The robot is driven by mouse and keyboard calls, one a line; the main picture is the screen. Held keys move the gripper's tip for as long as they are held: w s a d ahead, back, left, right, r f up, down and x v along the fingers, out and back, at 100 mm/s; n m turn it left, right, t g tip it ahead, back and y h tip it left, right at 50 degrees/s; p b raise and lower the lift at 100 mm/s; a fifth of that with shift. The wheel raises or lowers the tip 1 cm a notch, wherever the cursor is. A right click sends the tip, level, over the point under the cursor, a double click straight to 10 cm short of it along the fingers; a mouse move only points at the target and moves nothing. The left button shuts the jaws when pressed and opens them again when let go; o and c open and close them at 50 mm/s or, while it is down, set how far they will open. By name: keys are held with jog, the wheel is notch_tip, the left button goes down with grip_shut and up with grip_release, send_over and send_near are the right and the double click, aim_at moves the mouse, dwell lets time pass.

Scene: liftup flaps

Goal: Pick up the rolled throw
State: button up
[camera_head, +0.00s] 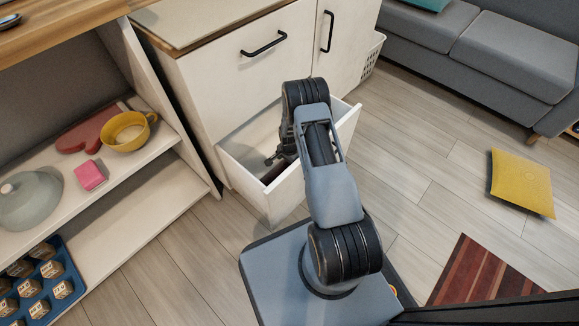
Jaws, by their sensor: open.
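My arm reaches forward into an open white drawer (247,188), low in the white cabinet. My gripper (273,160) is open, at or just above the drawer's inside, and partly hidden by my own wrist. A dark reddish-brown thing (273,173) lies in the drawer just below the gripper. It may be the rolled throw, but only a small part shows and I cannot tell its shape. I cannot tell whether the gripper touches it. The right part of the drawer's inside is hidden behind my arm.
A white cabinet (213,92) with black handles stands behind the drawer. A yellow cushion (522,183) and striped rug (475,277) lie right. Floor between is clear.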

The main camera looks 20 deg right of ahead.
jog(key=c, duration=0.9)
jog(key=shift+r, duration=0.15)
